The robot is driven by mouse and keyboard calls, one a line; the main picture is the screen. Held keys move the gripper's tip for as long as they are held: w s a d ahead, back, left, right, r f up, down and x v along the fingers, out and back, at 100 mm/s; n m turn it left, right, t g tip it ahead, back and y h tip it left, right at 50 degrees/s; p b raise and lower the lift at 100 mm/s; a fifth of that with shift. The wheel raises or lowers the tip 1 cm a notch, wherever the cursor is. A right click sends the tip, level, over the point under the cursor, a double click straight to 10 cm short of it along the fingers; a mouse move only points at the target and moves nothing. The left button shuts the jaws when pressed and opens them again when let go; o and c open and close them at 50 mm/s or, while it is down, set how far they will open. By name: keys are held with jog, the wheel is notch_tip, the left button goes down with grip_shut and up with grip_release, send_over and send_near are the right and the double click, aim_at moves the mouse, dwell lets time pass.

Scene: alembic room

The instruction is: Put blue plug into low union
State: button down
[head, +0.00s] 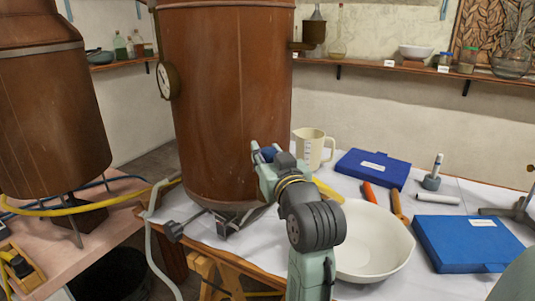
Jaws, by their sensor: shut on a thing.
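My gripper (264,151) is in front of the lower right side of the large copper vessel, above the white-covered table. It is shut on a small blue thing, which looks like the blue plug (268,154); my fingers hide much of it. Low on the copper vessel (232,100), fittings show near its base: a dark square-ended one (222,225) under the front and a grey one (173,231) to the left. I cannot tell for sure which is the low union. The gripper is above and to the right of both, apart from them.
A white bowl (372,262) is right of my arm. A yellow hose (80,210) runs left to the second copper vessel (45,120).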

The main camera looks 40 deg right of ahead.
jog(key=shift+f+b, duration=0.85)
jog(key=shift+f, duration=0.6)
dwell(2.6)
jog(key=c, duration=1.1)
grip_release()
jog(key=v, duration=0.7)
jog(key=shift+s+a, duration=0.1)
jog(key=shift+s, duration=0.1)
